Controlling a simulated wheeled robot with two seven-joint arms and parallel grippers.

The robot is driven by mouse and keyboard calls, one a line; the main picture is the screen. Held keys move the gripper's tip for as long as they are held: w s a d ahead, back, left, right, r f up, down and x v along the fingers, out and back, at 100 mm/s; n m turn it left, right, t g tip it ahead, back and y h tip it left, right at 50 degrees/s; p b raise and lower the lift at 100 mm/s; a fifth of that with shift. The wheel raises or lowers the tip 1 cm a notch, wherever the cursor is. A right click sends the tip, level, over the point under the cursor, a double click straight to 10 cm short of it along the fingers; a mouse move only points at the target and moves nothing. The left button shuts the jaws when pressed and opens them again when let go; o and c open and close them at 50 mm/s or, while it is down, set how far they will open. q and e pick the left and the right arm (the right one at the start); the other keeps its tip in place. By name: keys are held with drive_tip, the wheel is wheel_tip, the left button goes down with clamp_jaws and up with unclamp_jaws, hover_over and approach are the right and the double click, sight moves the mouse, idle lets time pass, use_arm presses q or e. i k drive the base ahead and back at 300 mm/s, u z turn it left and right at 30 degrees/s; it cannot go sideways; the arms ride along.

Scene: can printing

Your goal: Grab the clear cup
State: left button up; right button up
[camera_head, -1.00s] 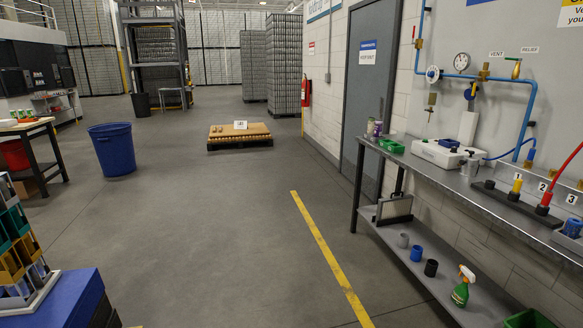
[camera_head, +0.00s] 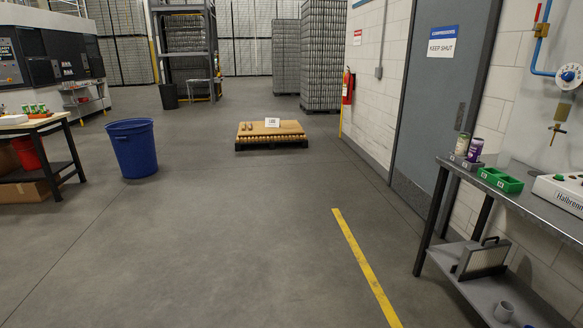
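I cannot make out a clear cup anywhere in this view. Two small cans, a pale one (camera_head: 461,144) and a purple one (camera_head: 475,150), stand at the far end of the grey metal bench (camera_head: 545,207) on the right. Several small cans (camera_head: 34,109) stand on the wooden-topped table (camera_head: 48,122) at the left. Neither of my grippers is in view.
Green bins (camera_head: 500,179) and a white box (camera_head: 560,192) sit on the bench. A blue barrel (camera_head: 133,150) stands left of centre. A low pallet (camera_head: 271,133) lies ahead. The floor (camera_head: 235,245) between is clear, with a yellow line (camera_head: 366,268) on the right.

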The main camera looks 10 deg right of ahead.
sight(504, 159)
drive_tip(key=z, duration=0.25)
drive_tip(key=i, duration=1.65)
drive_tip(key=z, duration=1.5)
drive_tip(key=i, duration=0.95)
drive_tip(key=z, duration=1.05)
